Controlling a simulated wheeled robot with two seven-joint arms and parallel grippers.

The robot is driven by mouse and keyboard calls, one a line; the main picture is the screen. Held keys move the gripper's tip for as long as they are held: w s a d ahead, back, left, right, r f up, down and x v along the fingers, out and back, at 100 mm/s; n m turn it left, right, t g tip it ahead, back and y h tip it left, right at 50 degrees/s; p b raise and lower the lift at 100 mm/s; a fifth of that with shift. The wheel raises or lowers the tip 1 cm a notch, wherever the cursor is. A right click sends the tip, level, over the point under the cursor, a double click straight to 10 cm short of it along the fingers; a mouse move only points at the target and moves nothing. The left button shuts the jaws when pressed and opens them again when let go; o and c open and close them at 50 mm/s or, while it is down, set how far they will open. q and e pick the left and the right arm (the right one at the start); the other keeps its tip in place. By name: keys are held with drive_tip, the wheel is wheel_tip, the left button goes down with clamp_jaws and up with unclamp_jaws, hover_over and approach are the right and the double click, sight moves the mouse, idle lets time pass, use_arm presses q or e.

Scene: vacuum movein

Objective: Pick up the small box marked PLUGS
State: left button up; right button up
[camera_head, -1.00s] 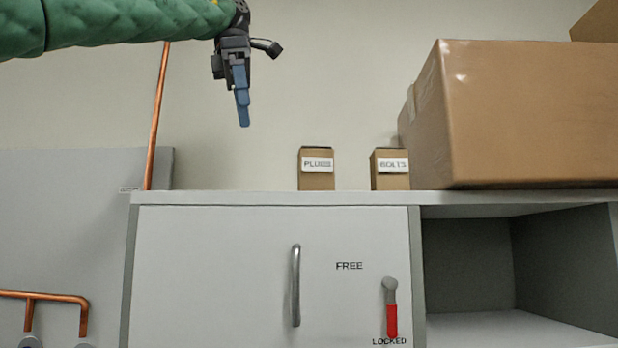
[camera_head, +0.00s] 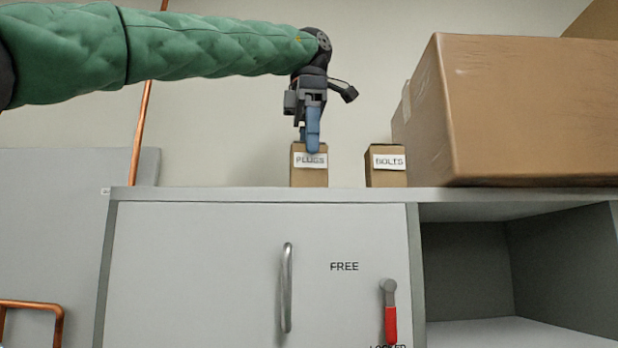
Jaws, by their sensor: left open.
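The small brown box marked PLUGS (camera_head: 309,177) stands upright on top of the grey cabinet (camera_head: 240,194). My left gripper (camera_head: 313,143) points down at the box's upper part, its blue fingertips overlapping the top edge in the picture. The fingers line up one behind the other, so the gap between them is hidden. The gripper is open, and I cannot tell whether it touches the box. My right gripper is not in view.
A similar box marked BOLTS (camera_head: 386,177) stands just to the right. A large carton (camera_head: 530,115) fills the cabinet top further right. A copper pipe (camera_head: 142,130) rises at the left. The cabinet top between pipe and PLUGS box is clear.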

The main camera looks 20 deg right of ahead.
sight(309, 163)
use_arm(q)
drive_tip(key=shift+f, duration=0.7)
drive_tip(key=shift+s+f, duration=0.1)
drive_tip(key=shift+f, duration=0.05)
drive_tip(key=shift+a+f+p, duration=0.2)
drive_tip(key=shift+f+p, duration=0.2)
drive_tip(key=shift+f, duration=0.25)
drive_tip(key=shift+d+f, duration=0.1)
drive_tip(key=shift+f, duration=0.15)
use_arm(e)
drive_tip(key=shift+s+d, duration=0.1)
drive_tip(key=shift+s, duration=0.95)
use_arm(q)
drive_tip(key=c, duration=1.1)
drive_tip(key=shift+c, duration=0.4)
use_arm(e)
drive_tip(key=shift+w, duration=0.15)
use_arm(q)
drive_tip(key=shift+r, duration=0.1)
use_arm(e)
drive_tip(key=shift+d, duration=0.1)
